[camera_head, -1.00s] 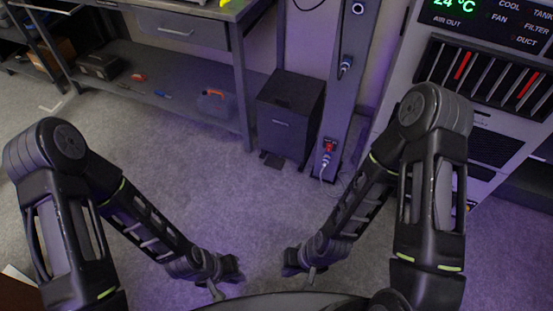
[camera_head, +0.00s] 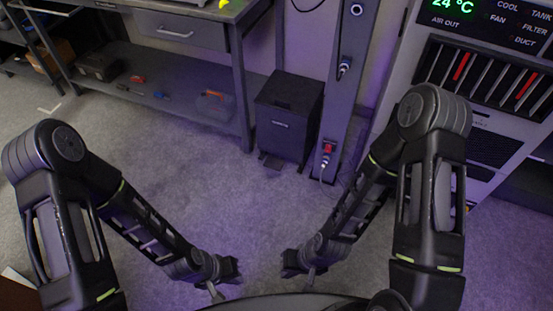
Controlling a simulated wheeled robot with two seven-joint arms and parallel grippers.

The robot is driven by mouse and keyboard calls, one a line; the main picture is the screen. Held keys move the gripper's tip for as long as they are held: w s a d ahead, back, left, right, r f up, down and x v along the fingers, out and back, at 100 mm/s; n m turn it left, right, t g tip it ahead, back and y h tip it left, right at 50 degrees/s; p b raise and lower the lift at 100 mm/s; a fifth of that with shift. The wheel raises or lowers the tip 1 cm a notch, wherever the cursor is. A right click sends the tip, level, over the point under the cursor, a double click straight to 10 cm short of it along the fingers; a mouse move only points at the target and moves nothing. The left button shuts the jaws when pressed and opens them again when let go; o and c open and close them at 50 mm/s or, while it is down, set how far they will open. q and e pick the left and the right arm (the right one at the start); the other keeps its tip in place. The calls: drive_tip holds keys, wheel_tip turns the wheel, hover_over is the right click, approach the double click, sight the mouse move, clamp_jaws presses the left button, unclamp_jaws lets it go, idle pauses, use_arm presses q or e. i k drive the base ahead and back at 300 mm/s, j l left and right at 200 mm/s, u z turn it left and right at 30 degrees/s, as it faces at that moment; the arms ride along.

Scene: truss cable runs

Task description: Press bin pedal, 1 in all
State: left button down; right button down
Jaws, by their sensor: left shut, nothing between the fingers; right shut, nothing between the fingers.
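A dark box-shaped bin (camera_head: 287,122) with its lid down stands on the floor between the workbench and a grey upright post. Its small flat pedal (camera_head: 273,163) sticks out at the bottom front, near the floor. My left gripper (camera_head: 236,270) is shut and empty, low in front of my body at the lower middle. My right gripper (camera_head: 287,266) is shut and empty, a short way to its right. Both grippers are well apart from the bin and its pedal.
The grey workbench (camera_head: 180,30) with a lower shelf holding tools stands left of the bin. The post (camera_head: 345,90) with sockets and a plugged cable is right of it, then a grey cabinet (camera_head: 490,60) with a green display. The carpet (camera_head: 210,190) in front is clear.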

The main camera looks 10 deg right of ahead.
sight(271, 162)
drive_tip(key=i+l, duration=0.4)
drive_tip(key=i, duration=0.15)
drive_tip(key=i+l, duration=0.4)
drive_tip(key=i, duration=0.15)
drive_tip(key=i+l+u, duration=0.1)
drive_tip(key=u, duration=1.35)
